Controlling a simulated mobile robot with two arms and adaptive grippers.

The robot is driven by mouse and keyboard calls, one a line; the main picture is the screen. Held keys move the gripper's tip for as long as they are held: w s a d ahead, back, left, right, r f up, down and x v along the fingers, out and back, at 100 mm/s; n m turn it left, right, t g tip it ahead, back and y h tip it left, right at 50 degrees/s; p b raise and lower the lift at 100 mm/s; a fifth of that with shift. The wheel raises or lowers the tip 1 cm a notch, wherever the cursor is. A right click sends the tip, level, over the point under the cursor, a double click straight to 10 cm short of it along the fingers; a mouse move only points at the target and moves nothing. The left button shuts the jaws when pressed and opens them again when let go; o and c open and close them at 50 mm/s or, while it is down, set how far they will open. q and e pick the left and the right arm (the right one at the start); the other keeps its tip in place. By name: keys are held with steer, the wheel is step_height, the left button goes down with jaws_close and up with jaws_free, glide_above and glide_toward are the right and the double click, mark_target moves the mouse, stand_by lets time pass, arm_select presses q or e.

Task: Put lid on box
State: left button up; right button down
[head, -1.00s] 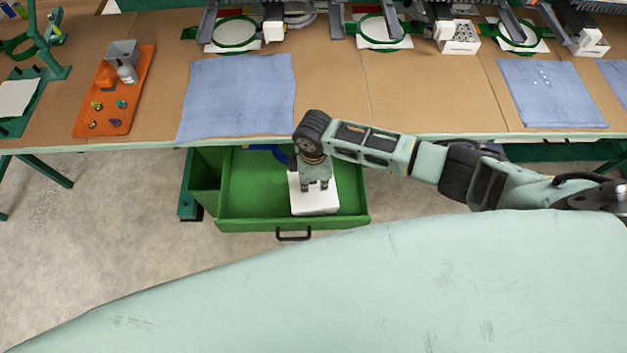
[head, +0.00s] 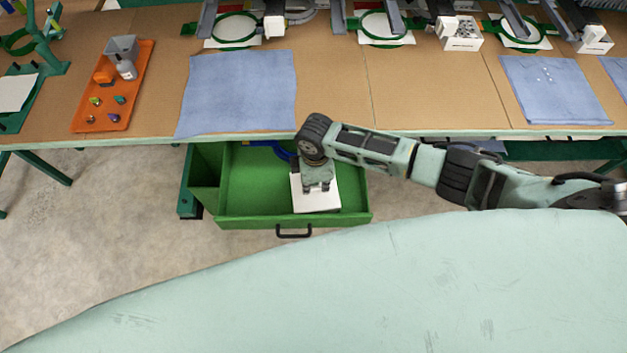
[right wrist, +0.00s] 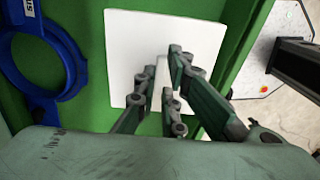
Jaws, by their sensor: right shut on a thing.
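A white, square, flat-topped thing (head: 318,203) lies in the open green drawer under the workbench; its flat top also shows in the right wrist view (right wrist: 128,50). I cannot tell whether it is the lid alone or the lid on the box. My right gripper (head: 317,187) points down at it from above. In the right wrist view its fingers (right wrist: 172,78) are over the white top and shut on the white lid, though the contact itself is hard to see. My left gripper is not in view.
The green drawer (head: 250,221) has a black handle (head: 294,231) and a side compartment. A blue ring-shaped tool (right wrist: 70,60) lies in it beside the white thing. The workbench edge is just above. A blue cloth (head: 240,92) and orange tray (head: 112,85) lie on the bench.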

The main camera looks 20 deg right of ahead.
steer(key=shift+d, duration=0.1)
steer(key=shift+f, duration=0.2)
steer(key=shift+w+f+b, duration=0.1)
steer(key=shift+f+b, duration=0.15)
steer(key=shift+b, duration=0.15)
steer(key=c, duration=1.8)
jaws_free()
steer(key=shift+o, duration=0.2)
steer(key=shift+r, duration=0.2)
step_height(320, 180, up, 12)
steer(key=shift+f, duration=0.15)
